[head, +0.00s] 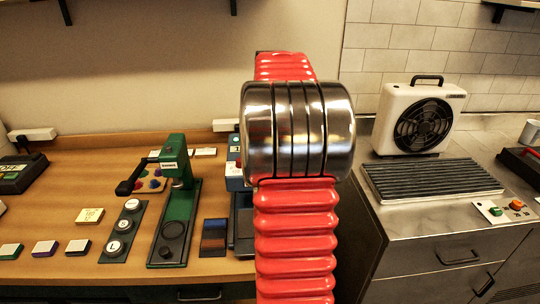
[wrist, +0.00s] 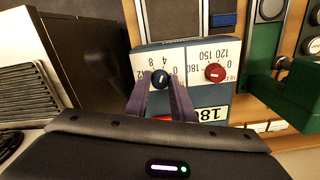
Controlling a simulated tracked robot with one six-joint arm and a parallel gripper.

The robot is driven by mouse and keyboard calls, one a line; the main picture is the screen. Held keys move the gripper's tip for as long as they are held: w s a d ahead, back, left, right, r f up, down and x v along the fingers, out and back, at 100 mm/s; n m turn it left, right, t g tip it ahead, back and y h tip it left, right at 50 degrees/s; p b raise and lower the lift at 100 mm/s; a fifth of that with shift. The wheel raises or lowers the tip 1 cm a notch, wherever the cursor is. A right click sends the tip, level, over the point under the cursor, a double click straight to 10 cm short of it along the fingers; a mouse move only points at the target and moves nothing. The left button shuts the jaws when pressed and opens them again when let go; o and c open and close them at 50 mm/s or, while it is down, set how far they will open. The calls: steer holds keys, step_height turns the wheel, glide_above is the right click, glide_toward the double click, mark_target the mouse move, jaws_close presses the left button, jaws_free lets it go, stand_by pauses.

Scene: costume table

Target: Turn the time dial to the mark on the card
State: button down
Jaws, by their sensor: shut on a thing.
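In the wrist view a white-faced panel (wrist: 190,55) with blue sides carries two dials. The dark blue dial (wrist: 160,77) has a pale pointer line and a scale with 0, 4, 8 and 12. The red dial (wrist: 214,72) sits to its right, with a scale including 120, 150 and 180. My gripper (wrist: 160,84) is shut on the blue dial, a purple-grey finger on each side. A card (wrist: 211,114) with a number that looks like 180 is partly covered by a finger. In the head view the panel (head: 235,175) is mostly hidden behind my red arm.
A green press (head: 175,210) and a strip of round buttons (head: 122,230) stand left of the panel. Several small blocks lie on the wooden table (head: 55,175). A fan heater (head: 418,116) and a grooved rack (head: 430,180) are on the steel counter to the right.

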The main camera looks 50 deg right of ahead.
steer(key=n, duration=0.4)
steer(key=shift+d+f+n, duration=0.1)
steer(key=shift+n, duration=0.2)
steer(key=n, duration=0.5)
steer(key=shift+n, duration=0.3)
steer(key=n, duration=0.4)
steer(key=shift+n, duration=0.3)
steer(key=n, duration=0.5)
steer(key=c, duration=1.5)
jaws_free()
steer(key=shift+r, duration=0.2)
step_height(320, 180, up, 13)
steer(key=shift+r, duration=0.2)
